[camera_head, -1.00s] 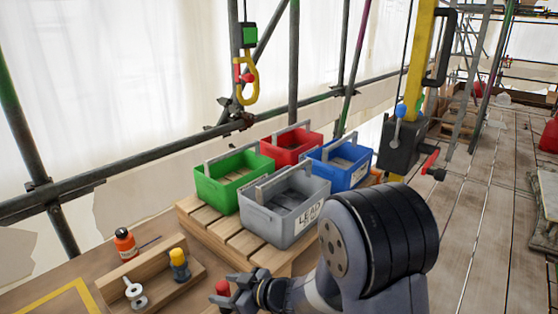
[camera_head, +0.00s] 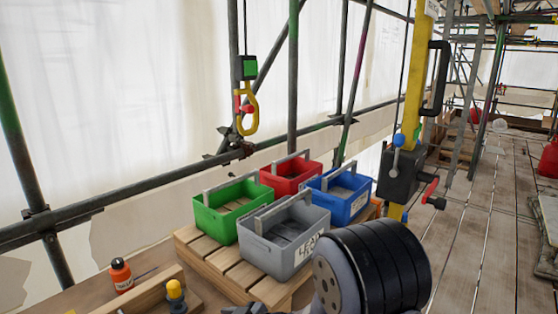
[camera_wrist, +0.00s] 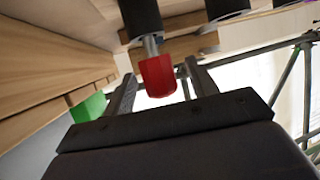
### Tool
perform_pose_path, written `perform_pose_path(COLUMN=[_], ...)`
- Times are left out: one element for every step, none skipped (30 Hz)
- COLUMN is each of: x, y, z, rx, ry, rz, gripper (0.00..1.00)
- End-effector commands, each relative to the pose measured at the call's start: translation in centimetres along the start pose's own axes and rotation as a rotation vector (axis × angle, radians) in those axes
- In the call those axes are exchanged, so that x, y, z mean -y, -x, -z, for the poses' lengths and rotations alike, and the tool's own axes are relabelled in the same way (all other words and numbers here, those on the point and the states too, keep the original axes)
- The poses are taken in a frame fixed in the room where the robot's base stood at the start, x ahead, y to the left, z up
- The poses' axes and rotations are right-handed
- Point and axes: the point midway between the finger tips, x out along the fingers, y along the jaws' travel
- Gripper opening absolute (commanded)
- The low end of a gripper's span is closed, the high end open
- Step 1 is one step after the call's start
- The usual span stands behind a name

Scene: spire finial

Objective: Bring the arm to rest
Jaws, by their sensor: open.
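My gripper (camera_head: 245,309) is only just in view at the bottom edge of the head view, beside my dark wrist. In the wrist view my gripper (camera_wrist: 160,71) has its two dark fingers apart. A red-ended thing (camera_wrist: 157,77) on a grey stem shows between or just beyond the fingers; I cannot tell its depth, and no finger clearly touches it.
A grey crate (camera_head: 273,252), green crate (camera_head: 225,226), red crate (camera_head: 290,183) and blue crate (camera_head: 350,207) stand on a wooden pallet (camera_head: 208,262). An orange bottle (camera_head: 121,275) stands at left. A yellow hook (camera_head: 246,113) hangs behind. Planks at right are largely clear.

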Motion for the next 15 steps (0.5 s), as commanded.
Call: perform_pose_path(x=[-0.1,-0.1,-0.2,-0.1,-0.2,-0.2,-0.2,-0.2,-0.2,-0.2,-0.1,-0.1,-0.1,-0.2,-0.1], y=[0.9,1.4,2.1,2.7,3.3,4.1,4.7,5.3,6.0,6.6,7.2,7.8,8.3,8.8,9.4], z=[0.2,0.2,0.3,0.2,0.3,0.3,0.3,0.3,0.3,0.3,0.3,0.3,0.3,0.3,0.3], rx=[-0.001,-0.001,-0.002,-0.002,-0.002,-0.002,-0.002,-0.003,-0.002,-0.002,-0.002,-0.002,-0.002,-0.002,-0.002], ry=[0.0,0.0,0.0,0.001,0.0,0.0,-0.001,0.0,-0.001,-0.001,0.0,0.0,0.001,0.0,0.0], rz=[-0.003,-0.005,-0.005,-0.004,-0.006,-0.006,-0.006,-0.006,-0.006,-0.006,-0.006,-0.006,-0.005,-0.006,-0.005], gripper=[0.55,0.55,0.55,0.55,0.55,0.55,0.55,0.55,0.55,0.55,0.55,0.55,0.55,0.55,0.55])
